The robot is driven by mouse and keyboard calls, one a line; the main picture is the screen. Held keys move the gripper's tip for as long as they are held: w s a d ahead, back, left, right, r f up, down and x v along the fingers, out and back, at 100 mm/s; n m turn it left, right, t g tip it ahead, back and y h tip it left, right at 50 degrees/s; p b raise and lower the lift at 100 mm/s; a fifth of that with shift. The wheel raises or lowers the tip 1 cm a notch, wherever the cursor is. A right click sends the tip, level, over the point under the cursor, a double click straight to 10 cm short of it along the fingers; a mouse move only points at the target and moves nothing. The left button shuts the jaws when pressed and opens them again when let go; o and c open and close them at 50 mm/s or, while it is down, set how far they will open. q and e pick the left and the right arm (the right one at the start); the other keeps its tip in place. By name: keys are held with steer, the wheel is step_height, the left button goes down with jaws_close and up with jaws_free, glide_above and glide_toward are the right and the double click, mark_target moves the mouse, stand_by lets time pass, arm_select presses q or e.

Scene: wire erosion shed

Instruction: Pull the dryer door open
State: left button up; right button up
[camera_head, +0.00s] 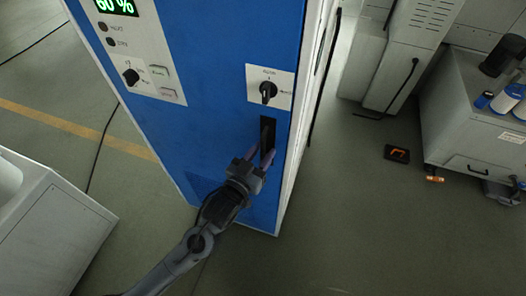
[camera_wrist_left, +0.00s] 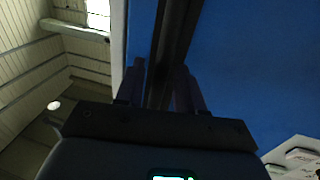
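The dryer is the tall blue cabinet, and its door (camera_head: 215,95) is its blue front, which looks closed. A black upright handle (camera_head: 267,132) sits near the door's right edge, below a dark rotary knob (camera_head: 268,92) on a white plate. My left gripper (camera_head: 261,155) is at the lower part of the handle. In the left wrist view its two fingers (camera_wrist_left: 160,88) stand apart, one on each side of the dark handle bar (camera_wrist_left: 174,35). They look open, with narrow gaps beside the bar. My right gripper is in neither view.
A control panel (camera_head: 130,45) with a lit display is on the cabinet's left. A pale grey unit (camera_head: 50,235) stands at lower left. A grey cabinet (camera_head: 470,120) with bottles stands at right. Floor in front and to the right is mostly clear, with a small black-and-orange item (camera_head: 397,154).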

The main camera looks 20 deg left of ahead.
arm_select(q)
steer(key=shift+w+d, duration=0.1)
steer(key=shift+w, duration=0.25)
jaws_close()
